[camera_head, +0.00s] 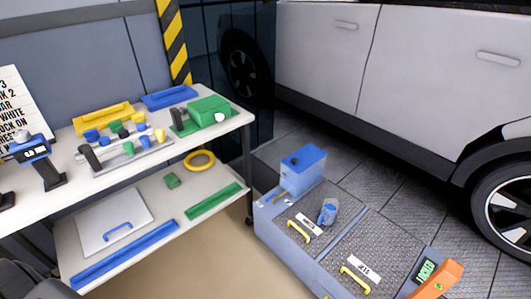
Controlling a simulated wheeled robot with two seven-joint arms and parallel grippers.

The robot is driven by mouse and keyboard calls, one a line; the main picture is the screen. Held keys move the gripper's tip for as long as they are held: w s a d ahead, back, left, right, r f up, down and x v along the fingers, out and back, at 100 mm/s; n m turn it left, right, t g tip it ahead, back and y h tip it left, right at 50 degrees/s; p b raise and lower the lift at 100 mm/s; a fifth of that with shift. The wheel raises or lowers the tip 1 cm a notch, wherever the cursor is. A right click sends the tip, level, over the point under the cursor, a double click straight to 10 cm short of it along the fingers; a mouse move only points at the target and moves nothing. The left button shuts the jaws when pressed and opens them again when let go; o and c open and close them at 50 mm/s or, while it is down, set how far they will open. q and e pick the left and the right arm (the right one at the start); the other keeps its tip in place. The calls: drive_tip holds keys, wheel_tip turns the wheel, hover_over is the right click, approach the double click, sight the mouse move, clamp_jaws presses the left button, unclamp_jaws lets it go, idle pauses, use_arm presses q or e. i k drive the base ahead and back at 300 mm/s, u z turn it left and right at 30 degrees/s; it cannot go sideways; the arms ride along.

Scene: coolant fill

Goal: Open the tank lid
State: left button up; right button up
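A blue tank-like box (303,172) stands at the back left corner of a low grey unit (275,222) on the floor. Its blue top (307,153) appears to be in place, with a small dark knob (294,161) on it. I cannot tell for sure whether this top is the tank lid. Two textured panels on the grey unit lie flat, with a front yellow handle (354,280) and a rear yellow handle (299,231). A blue and grey fitting (327,212) stands on the rear panel. Neither of my grippers is in view.
A green-lit display reading LOCKED (425,271) sits beside an orange part (437,281). A white shelf (130,165) at the left holds a scanner (35,155), a green case (209,109) and colored parts. A white car (425,75) stands behind. Tan floor (215,255) is clear.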

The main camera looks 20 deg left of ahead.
sight(303, 158)
drive_tip(key=z, duration=0.15)
drive_tip(key=i, duration=0.95)
drive_tip(key=z, duration=0.6)
